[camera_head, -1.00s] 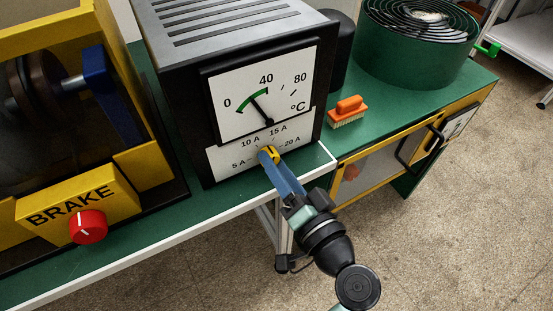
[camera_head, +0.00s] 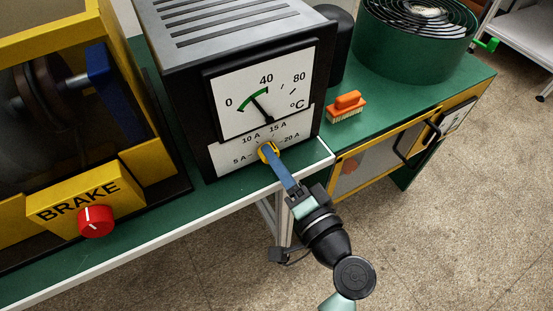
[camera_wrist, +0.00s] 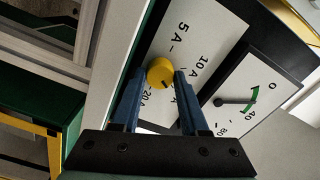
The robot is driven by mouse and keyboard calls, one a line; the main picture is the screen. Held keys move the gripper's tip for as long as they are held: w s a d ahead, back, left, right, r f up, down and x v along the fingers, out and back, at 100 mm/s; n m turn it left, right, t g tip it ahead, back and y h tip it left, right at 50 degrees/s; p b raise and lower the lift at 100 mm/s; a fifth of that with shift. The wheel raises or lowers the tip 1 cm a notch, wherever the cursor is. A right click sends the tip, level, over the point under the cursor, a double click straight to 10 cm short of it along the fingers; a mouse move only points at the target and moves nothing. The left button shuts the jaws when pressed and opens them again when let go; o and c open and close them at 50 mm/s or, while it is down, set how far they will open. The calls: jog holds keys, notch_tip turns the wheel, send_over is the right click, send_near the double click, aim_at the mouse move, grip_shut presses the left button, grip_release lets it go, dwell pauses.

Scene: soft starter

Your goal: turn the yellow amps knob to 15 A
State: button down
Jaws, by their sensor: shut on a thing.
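The yellow amps knob (camera_head: 268,151) is on the lower white panel of the black meter box (camera_head: 200,150). Labels 5 A, 10 A, 15 A and 20 A stand around it. My gripper (camera_head: 272,154) reaches it from the front right, its blue fingers shut on the knob. In the wrist view, the knob (camera_wrist: 159,72) sits between the two blue fingertips (camera_wrist: 160,76). A dark mark on it points down, roughly toward the 20 A side; I cannot tell its exact setting. The 15 A label is hard to make out there.
The temperature dial (camera_head: 262,92) is just above the knob. A yellow brake box with a red knob (camera_head: 96,221) stands at left. An orange brush (camera_head: 347,105) and a green coil drum (camera_head: 415,42) are at right. The floor in front is clear.

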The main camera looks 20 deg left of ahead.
jog(key=shift+c, duration=2.1)
grip_release()
jog(key=shift+f, duration=0.1)
